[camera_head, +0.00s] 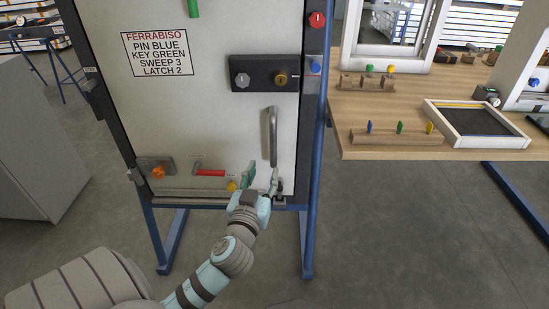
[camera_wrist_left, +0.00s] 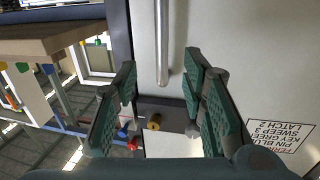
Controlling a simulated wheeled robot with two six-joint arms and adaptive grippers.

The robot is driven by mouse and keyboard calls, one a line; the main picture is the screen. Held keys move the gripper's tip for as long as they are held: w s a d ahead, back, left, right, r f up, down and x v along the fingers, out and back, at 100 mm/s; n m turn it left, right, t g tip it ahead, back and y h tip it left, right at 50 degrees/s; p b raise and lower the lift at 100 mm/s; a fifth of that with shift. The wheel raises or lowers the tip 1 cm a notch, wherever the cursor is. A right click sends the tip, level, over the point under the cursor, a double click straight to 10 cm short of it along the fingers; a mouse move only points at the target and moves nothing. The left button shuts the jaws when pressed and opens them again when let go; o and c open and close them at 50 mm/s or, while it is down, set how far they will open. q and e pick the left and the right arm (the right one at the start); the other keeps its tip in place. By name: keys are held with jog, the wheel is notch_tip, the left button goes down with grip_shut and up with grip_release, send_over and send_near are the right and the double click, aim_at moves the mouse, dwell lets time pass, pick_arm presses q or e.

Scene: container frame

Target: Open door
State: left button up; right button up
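A pale door panel (camera_head: 215,105) stands upright in a dark frame. It carries a grey vertical bar handle (camera_head: 271,135) at its right side, with a dark lock plate (camera_head: 264,73) above. My left gripper (camera_head: 260,177) is open just below the handle's lower end. In the left wrist view the handle (camera_wrist_left: 162,45) shows between the open fingers, with no visible grip on it. A red lever (camera_head: 209,173) and an orange knob (camera_head: 157,172) sit low on the panel. A printed label (camera_head: 160,54) reads pin blue, key green, sweep 3, latch 2. My right gripper is not in view.
Blue legs (camera_head: 309,225) hold up the frame. A wooden table (camera_head: 440,153) on the right bears a peg rack (camera_head: 395,137) and a white-rimmed tray (camera_head: 475,143). A grey cabinet (camera_head: 40,140) stands left. The floor between is clear.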

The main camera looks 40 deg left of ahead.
aim_at(272, 142)
pick_arm(q)
jog(key=x, duration=0.6)
jog(key=r+b+x, duration=0.1)
jog(key=x, duration=0.2)
jog(key=shift+w+a+r, duration=0.1)
jog(key=shift+w+a, duration=0.1)
jog(key=shift+a, duration=0.1)
jog(key=x, duration=0.3)
jog(key=shift+w+a+b, duration=0.25)
jog(key=shift+w+b, duration=0.05)
jog(key=shift+w, duration=0.15)
jog(key=shift+c, duration=1)
grip_shut()
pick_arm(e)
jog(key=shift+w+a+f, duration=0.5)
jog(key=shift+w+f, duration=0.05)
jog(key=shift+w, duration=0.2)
